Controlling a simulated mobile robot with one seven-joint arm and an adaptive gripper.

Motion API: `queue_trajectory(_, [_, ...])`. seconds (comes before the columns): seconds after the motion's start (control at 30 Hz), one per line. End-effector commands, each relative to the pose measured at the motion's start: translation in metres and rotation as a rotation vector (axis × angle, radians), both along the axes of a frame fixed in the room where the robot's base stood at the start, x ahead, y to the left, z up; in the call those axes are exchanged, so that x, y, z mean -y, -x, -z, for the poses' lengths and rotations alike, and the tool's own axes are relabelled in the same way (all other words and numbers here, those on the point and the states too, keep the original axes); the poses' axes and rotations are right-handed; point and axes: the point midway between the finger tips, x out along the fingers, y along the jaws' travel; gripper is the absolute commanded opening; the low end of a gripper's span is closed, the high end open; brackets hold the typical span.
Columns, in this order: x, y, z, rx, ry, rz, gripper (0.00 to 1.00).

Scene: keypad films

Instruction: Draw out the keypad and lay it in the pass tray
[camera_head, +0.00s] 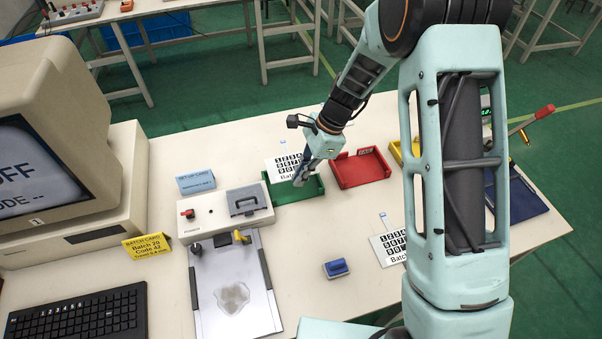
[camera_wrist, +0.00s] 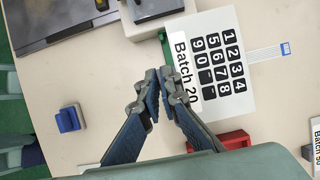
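A white keypad film (camera_head: 285,167) with black keys and a "Batch 20" label lies across the green tray (camera_head: 312,187), seemingly overlapping its back rim. Its narrow tail with a blue tip points away. My gripper (camera_head: 301,181) is over the tray, at the label end of the film. In the wrist view my gripper (camera_wrist: 158,76) has its fingertips together beside the edge of the same film (camera_wrist: 212,65). No film shows clearly between the fingers. The film hides most of the green tray there.
A red tray (camera_head: 361,169) stands right of the green one. A second keypad film (camera_head: 388,249) lies nearer, partly behind my arm. The press (camera_head: 226,213), a blue block (camera_head: 336,268) and a computer (camera_head: 62,150) take up the left and front. Bare table lies between.

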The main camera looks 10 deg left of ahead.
Motion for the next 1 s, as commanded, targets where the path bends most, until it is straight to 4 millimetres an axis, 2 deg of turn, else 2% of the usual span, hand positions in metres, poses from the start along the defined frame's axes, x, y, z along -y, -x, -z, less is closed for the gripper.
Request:
queue_trajectory(0.17, [0.000, 0.000, -0.001, 0.005, -0.005, 0.000, 0.00])
queue_trajectory(0.37, [0.000, 0.000, 0.009, 0.004, -0.003, -0.001, 0.00])
queue_trajectory(1.0, [0.001, 0.000, 0.071, 0.004, -0.003, 0.000, 0.00])
